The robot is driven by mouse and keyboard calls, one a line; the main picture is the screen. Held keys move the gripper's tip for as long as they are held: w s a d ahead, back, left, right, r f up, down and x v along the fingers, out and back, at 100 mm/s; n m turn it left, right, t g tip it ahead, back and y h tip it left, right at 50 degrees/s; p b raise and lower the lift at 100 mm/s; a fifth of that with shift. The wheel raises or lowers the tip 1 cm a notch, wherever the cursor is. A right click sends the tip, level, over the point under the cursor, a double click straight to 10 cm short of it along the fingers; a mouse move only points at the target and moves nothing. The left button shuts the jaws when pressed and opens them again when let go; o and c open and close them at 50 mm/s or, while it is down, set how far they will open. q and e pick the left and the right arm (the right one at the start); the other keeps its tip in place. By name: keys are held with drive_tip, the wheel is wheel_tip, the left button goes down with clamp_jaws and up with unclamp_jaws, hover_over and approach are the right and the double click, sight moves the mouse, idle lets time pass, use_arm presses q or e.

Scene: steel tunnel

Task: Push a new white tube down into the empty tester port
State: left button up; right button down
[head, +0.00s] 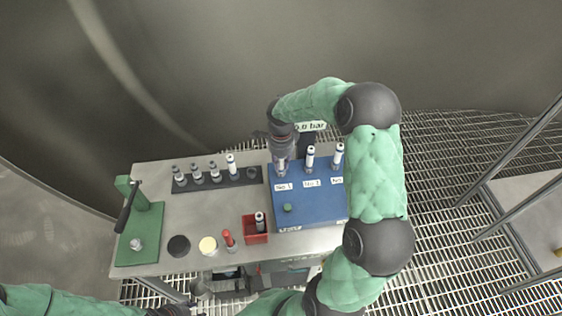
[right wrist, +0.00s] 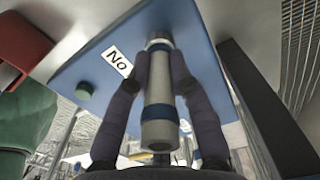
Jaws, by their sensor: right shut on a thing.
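The blue tester (head: 310,208) sits at the right of the bench, with labelled ports along its back edge. My right gripper (head: 282,150) is above the left port, shut on a white tube with blue bands. In the right wrist view the tube (right wrist: 158,105) stands between the two fingers, its far end at the blue panel (right wrist: 85,62). How deep it sits in the port cannot be told. White-topped tubes stand in the middle port (head: 310,158) and right port (head: 338,155). My left gripper, around the bottom edge in the head view, is not clearly made out.
A dark rack (head: 215,180) holds several tubes, one white-topped (head: 232,164), with an empty hole at its right end. A red bin (head: 248,238) holds a tube. A red-capped tube (head: 229,240), a black disc (head: 179,246), a cream disc (head: 208,246) and a green press (head: 150,225) stand left.

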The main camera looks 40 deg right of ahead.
drive_tip(key=c, duration=1)
unclamp_jaws()
drive_tip(key=shift+c, duration=0.2)
wheel_tip(320, 180, up, 12)
drive_tip(key=shift+f, duration=0.1)
